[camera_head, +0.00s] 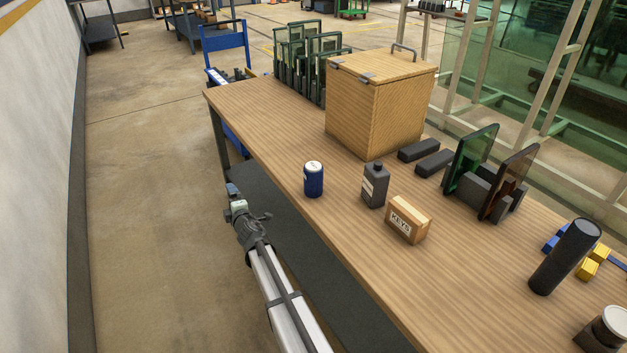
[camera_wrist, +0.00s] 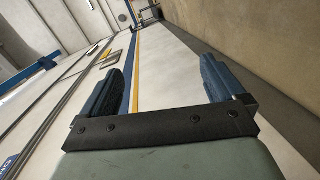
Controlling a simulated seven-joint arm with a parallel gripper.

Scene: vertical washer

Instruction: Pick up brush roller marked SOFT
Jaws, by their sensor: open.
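I cannot make out any roller with a readable SOFT marking. A dark cylinder (camera_head: 565,257) leans at the right of the wooden table in the head view, with no readable label. Two short dark bars (camera_head: 418,150) lie beside the wooden box, also unlabelled. My gripper (camera_wrist: 165,78) is open and empty in the wrist view, with a dark blue pad on each finger. In the head view my gripper (camera_head: 233,194) is beyond the table's left edge, apart from everything on the table.
The table (camera_head: 270,140) holds a lidded wooden box (camera_head: 375,110), a blue can (camera_head: 314,182), a dark bottle (camera_head: 375,186), a KEYS box (camera_head: 408,219), upright glass panes (camera_head: 474,160), yellow and blue blocks (camera_head: 588,268) and a white-topped jar (camera_head: 608,330). Open floor (camera_head: 160,200) lies left.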

